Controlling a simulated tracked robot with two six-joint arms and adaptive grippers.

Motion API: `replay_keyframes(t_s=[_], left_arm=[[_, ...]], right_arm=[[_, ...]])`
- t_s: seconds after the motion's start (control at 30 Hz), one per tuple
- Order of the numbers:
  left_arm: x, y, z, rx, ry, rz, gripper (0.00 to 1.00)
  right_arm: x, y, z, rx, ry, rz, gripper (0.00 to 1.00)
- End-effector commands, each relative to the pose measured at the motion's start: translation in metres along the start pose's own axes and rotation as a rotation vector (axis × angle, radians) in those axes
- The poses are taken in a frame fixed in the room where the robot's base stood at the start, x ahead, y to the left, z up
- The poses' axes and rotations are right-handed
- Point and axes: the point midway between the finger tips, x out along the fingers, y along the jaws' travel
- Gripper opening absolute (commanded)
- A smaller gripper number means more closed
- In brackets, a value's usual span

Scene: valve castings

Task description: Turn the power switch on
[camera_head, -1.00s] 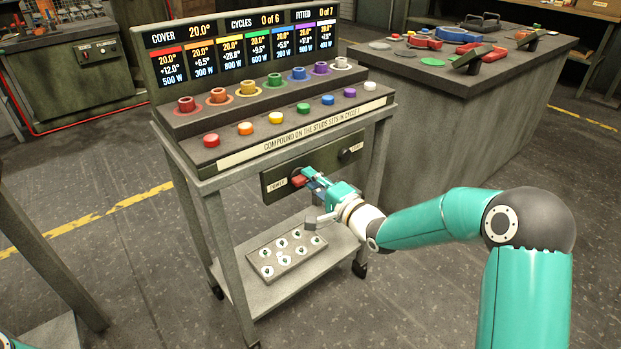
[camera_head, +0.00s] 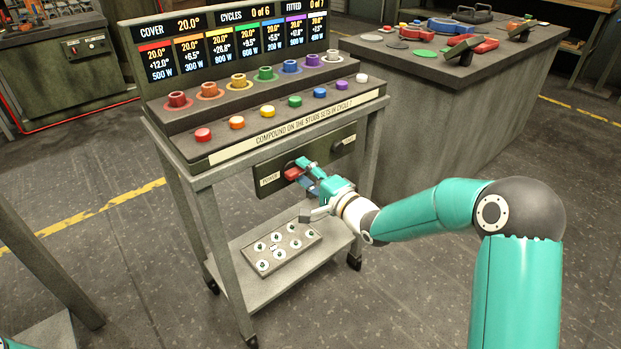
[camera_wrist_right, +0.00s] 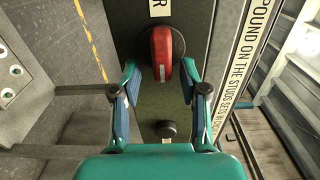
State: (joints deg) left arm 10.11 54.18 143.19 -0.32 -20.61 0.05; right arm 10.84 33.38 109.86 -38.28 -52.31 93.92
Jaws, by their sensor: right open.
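The power switch is a red rotary knob (camera_head: 292,174) on the dark panel (camera_head: 268,182) under the cart's top, beside a "POWER" label. In the right wrist view the red knob (camera_wrist_right: 163,52) sits with its bar along the picture's height. My right gripper (camera_head: 305,171) is open in front of the panel. In the right wrist view its two fingers (camera_wrist_right: 162,74) stand apart, one on each side of the knob's near end; I cannot tell whether they touch it. My left gripper is out of view.
A black knob (camera_head: 344,146) is on the same panel, to the right. Above are coloured buttons, cups and a display (camera_head: 235,45). A tray (camera_head: 293,260) of round pieces lies on the lower shelf. A workbench (camera_head: 430,95) stands behind right.

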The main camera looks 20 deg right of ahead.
Motion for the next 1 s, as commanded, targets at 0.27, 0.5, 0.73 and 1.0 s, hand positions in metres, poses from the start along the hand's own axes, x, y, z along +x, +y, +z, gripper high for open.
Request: replay_keyframes(t_s=[0.27, 0.5, 0.73, 1.0], left_arm=[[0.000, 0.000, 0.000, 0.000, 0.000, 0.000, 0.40], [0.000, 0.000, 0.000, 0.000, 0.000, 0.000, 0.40], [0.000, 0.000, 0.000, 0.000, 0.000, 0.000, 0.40], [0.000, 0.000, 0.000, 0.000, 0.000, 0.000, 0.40]], right_arm=[[-0.030, 0.000, -0.001, -0.001, 0.002, 0.002, 0.44], [-0.079, 0.001, -0.001, 0.002, 0.004, 0.003, 0.44], [-0.112, 0.002, -0.001, 0.001, 0.003, 0.003, 0.44], [-0.121, 0.002, 0.000, 0.001, 0.001, 0.002, 0.44]])
